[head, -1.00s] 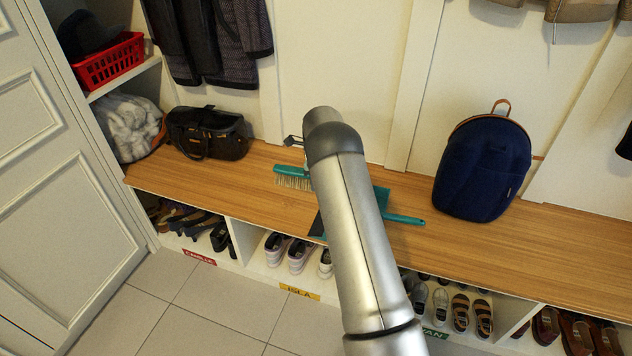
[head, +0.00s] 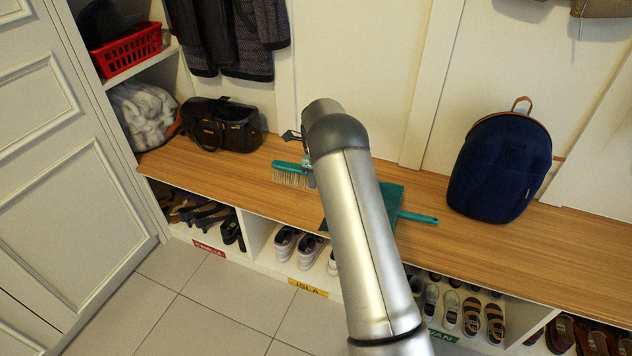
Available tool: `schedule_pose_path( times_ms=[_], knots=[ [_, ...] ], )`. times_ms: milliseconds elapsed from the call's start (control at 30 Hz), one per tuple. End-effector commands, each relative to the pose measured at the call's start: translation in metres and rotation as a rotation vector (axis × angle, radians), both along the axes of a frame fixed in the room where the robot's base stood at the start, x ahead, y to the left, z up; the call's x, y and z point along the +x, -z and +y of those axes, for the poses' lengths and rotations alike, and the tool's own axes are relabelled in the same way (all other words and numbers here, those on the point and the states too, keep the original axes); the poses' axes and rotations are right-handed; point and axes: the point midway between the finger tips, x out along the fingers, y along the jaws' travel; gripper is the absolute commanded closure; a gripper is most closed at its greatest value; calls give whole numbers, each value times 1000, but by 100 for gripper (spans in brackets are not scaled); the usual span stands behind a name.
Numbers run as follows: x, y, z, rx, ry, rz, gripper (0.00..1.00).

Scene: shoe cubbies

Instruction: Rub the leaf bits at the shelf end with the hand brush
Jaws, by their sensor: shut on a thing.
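The hand brush (head: 290,174) is teal with pale bristles pointing down at the wooden bench shelf (head: 250,190). My gripper (head: 309,164) is shut on the brush's right part and is mostly hidden behind my arm. The bristles are at or just above the wood; I cannot tell if they touch. A teal dustpan (head: 391,196) lies on the shelf right of my arm, its handle pointing right and its left part hidden. I cannot make out any leaf bits on the shelf.
A black bag (head: 222,125) sits at the shelf's left end, near a grey furry item (head: 143,117). A navy backpack (head: 500,168) stands on the right. Shoes fill the cubbies below. The wood between bag and brush looks clear.

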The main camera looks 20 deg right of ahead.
Motion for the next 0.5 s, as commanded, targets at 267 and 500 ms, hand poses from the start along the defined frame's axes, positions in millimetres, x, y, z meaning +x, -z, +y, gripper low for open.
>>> schedule_pose_path(
  times_ms=[267, 500],
  knots=[
    [-2, 14, 7, -1, 5, -1, 92],
    [-1, 36, 8, -1, 3, -1, 92]
  ],
)
